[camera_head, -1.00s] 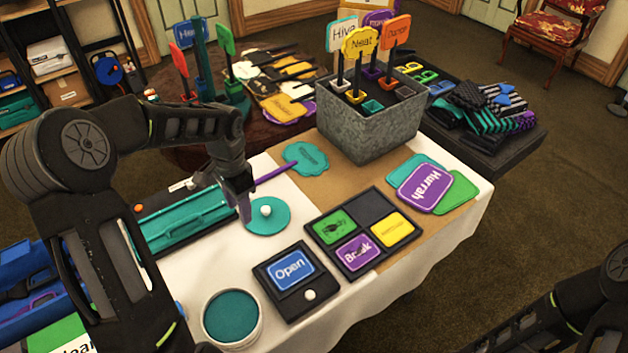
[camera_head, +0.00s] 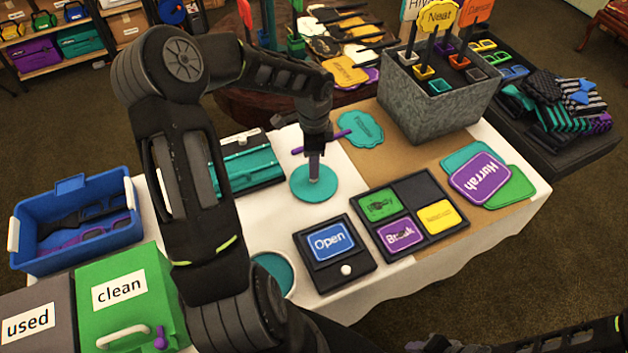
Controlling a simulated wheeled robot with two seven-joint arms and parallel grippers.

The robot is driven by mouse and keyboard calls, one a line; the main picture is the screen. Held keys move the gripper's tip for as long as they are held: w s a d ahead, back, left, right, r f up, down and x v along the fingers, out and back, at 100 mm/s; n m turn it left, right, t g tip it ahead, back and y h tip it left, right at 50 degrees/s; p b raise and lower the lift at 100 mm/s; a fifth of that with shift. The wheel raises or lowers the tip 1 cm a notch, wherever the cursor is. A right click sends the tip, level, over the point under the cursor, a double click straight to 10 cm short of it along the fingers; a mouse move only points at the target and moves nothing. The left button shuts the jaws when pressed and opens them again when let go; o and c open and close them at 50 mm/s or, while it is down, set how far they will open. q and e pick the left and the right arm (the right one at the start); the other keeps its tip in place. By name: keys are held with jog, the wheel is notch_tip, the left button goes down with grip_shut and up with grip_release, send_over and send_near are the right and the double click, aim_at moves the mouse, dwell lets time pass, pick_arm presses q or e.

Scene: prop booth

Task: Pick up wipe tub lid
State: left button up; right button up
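The wipe tub lid is a flat teal disc (camera_head: 306,192) on the white cloth near the table's middle. Its pale knob is mostly covered by my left gripper (camera_head: 315,172), which points straight down at it from above. The fingers are dark and narrow, so I cannot tell whether they are closed on the knob. The lid still looks flat on the cloth. The wipe tub (camera_head: 275,268), round with a teal inside, is nearer and partly hidden by my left arm.
A teal sign with a purple handle (camera_head: 360,129) lies just behind the lid. A black tray of cards (camera_head: 411,192), an "Open" box (camera_head: 334,252) and a long teal case (camera_head: 250,166) surround it. A grey sign bin (camera_head: 430,110) stands behind right.

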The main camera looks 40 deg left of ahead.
pick_arm(q)
notch_tip(320, 180, down, 5)
jog(key=shift+f+p, duration=0.1)
jog(key=shift+p, duration=0.4)
jog(key=shift+c, duration=0.2)
dwell(0.4)
grip_shut()
dwell(0.3)
